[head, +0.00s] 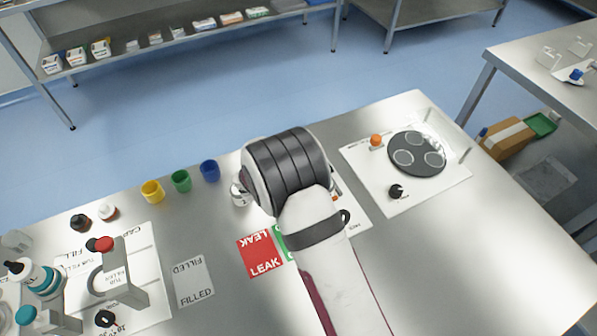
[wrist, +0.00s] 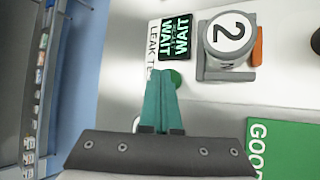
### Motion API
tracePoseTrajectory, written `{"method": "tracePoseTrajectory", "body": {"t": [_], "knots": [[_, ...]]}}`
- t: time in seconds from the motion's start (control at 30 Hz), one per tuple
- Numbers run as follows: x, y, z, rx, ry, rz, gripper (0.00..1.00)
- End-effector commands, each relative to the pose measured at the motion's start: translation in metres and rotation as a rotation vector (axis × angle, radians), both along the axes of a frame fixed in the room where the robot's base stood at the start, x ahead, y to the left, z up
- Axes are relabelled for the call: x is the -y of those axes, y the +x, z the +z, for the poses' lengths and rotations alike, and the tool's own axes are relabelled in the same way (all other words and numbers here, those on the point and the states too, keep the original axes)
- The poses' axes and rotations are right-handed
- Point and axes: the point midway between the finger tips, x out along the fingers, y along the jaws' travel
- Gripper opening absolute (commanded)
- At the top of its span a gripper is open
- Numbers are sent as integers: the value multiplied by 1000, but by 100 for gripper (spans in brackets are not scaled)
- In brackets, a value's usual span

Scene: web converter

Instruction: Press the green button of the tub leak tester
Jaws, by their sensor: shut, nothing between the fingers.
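The leak tester's pale panel (wrist: 208,92) shows in the wrist view, with partly covered "LEAK T..." lettering. The green button (wrist: 176,78) is a small round disc on it, partly hidden behind my fingers. My gripper (wrist: 160,73) has teal fingers shut together and empty. Their tips overlap the button's left side in the wrist view; I cannot tell whether they touch it. A dark display (wrist: 176,38) above the tips reads "WAIT" in green. A grey cylinder marked 2 (wrist: 230,38) stands right of it. In the head view my arm hides the gripper and most of the tester.
A green GOOD card (wrist: 282,148) lies at lower right in the wrist view. A red LEAK card (head: 262,256) and a FILLED card (head: 194,278) lie left of my arm. A panel with a dark disc (head: 418,168) is to the right. Bare table (head: 470,255) lies at right.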

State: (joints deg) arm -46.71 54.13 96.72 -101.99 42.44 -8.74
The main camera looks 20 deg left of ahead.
Motion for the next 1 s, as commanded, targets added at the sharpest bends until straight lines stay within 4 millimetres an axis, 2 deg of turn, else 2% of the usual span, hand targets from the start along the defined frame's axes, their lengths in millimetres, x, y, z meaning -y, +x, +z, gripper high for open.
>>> {"method": "tracePoseTrajectory", "body": {"t": [0.3,0.67,1.0], "knots": [[0,0,1,0,-1,1,0],[0,0,19,1,0,1,0],[0,0,23,1,0,1,0]]}}
